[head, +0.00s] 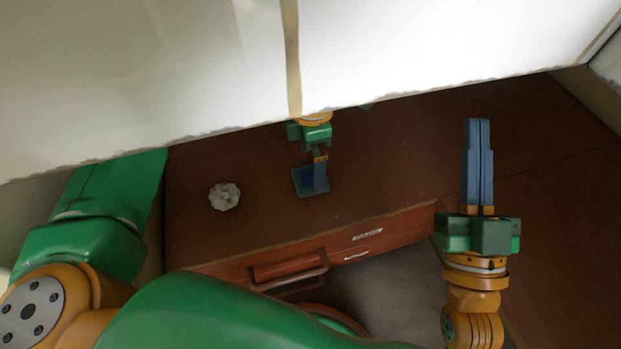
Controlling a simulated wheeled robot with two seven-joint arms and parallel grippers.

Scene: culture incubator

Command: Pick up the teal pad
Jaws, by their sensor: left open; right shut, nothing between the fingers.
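A small, flat, dark blue-teal square, which looks like the teal pad (306,183), lies on the brown wooden top near the middle of the head view. My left gripper (318,168) is directly at its far edge, pointing down, with its fingers open. A slate-blue finger overlaps the pad's upper right side; I cannot tell whether they touch. The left wrist is partly hidden behind the white panel. My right gripper (478,122) is at the right, away from the pad, its long blue fingers shut together and empty.
A crumpled white object (224,196) lies left of the pad. A large white panel (420,50) covers the top of the view. A wooden drawer front (400,233) with a handle (290,272) is below. The brown surface between pad and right gripper is clear.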

